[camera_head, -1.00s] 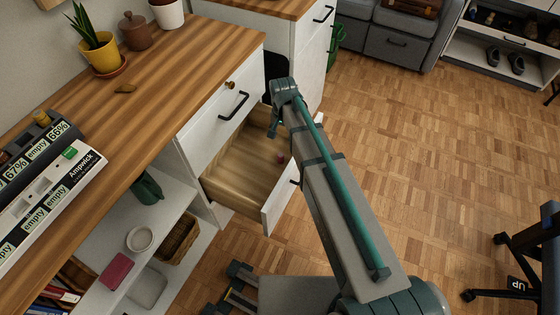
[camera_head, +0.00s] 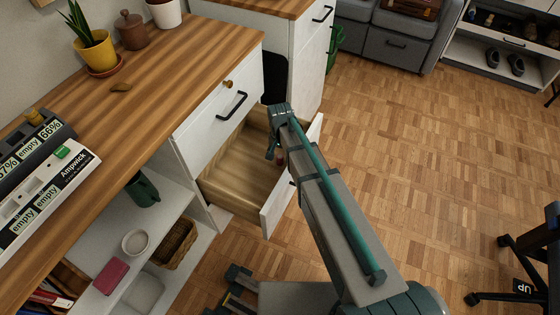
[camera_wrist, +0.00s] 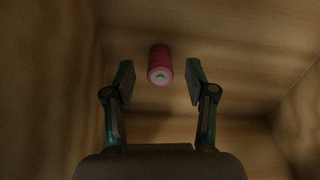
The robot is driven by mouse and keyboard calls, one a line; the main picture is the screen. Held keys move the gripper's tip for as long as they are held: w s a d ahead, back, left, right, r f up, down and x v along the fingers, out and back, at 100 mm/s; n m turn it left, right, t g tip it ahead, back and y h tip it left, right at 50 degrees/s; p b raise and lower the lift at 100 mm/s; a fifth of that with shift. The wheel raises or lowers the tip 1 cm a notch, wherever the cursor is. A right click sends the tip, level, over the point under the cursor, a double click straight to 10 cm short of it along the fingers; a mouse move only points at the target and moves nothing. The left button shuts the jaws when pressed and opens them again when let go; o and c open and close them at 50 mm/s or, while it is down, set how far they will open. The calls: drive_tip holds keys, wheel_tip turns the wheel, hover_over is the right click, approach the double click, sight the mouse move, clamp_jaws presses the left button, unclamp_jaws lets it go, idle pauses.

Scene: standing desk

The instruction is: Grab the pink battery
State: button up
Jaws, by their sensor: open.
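The pink battery (camera_wrist: 160,65) lies in the open wooden drawer (camera_head: 232,180). In the wrist view it sits between and slightly beyond the two fingertips of my gripper (camera_wrist: 160,80), with its pale end facing me. My gripper is open, with a visible gap on each side of the battery. In the head view a small reddish part of the battery (camera_head: 281,160) shows beside my gripper (camera_head: 273,152), which is down inside the drawer. My arm hides part of the drawer.
The drawer's white front (camera_head: 278,205) and side walls surround my gripper. A closed drawer with a black handle (camera_head: 232,106) is above. The wooden desktop (camera_head: 180,70) holds a charger (camera_head: 45,190) and plants. The floor at right is mostly clear.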

drive_tip(key=shift+f, duration=0.8)
clamp_jaws()
drive_tip(key=shift+r, duration=0.15)
